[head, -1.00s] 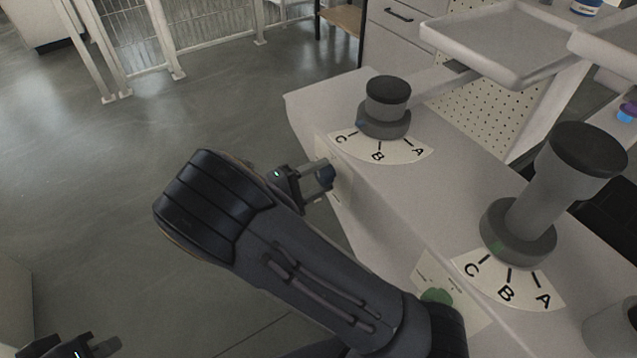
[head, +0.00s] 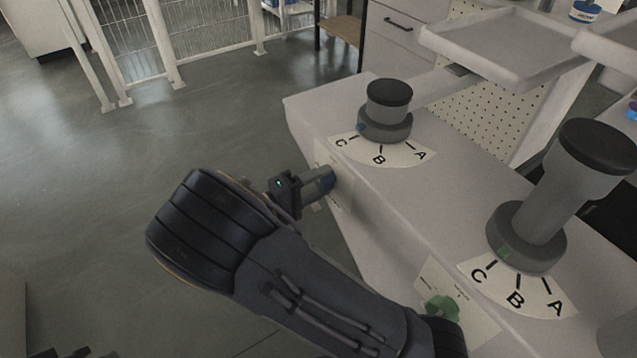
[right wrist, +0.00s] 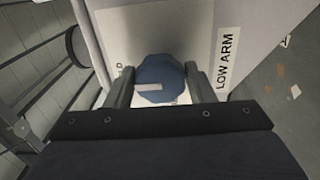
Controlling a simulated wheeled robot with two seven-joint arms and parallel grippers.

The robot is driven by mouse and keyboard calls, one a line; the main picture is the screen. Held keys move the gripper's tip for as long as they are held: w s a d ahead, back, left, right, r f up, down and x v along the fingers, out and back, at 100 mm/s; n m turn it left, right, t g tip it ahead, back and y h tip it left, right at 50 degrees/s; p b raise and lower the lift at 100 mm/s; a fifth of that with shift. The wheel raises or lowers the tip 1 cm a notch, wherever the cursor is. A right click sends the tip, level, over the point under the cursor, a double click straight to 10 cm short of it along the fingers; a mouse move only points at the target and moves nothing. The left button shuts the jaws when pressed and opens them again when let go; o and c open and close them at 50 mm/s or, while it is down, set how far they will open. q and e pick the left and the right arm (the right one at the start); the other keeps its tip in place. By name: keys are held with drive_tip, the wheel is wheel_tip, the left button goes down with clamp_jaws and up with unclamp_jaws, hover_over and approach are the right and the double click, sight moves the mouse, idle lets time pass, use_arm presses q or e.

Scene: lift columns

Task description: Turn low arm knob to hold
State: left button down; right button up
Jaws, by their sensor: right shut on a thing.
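The low arm knob is a blue, roughly round knob (right wrist: 160,80) with a pale mark on its face, on a light plate labelled LOW ARM (right wrist: 227,60). In the head view the blue knob (head: 328,178) shows at the front side of the grey console, below the shorter column. My right gripper (right wrist: 160,88) is shut on the knob, one finger on each side; it also shows in the head view (head: 318,183). The plate's other lettering is mostly hidden behind the finger. My left gripper is at most a dark sliver at the bottom left, too little to identify.
The short column (head: 386,108) and tall column (head: 545,200) stand on the console (head: 400,200), each by a C-B-A dial. A green knob (head: 442,308) is on the console's near side. White trays (head: 500,50) sit above. Floor at left is clear.

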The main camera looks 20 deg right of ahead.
drive_tip(key=o, duration=0.9)
drive_tip(key=shift+o, duration=0.2)
drive_tip(key=s+a, duration=0.1)
drive_tip(key=a, duration=0.6)
drive_tip(key=shift+a, duration=0.4)
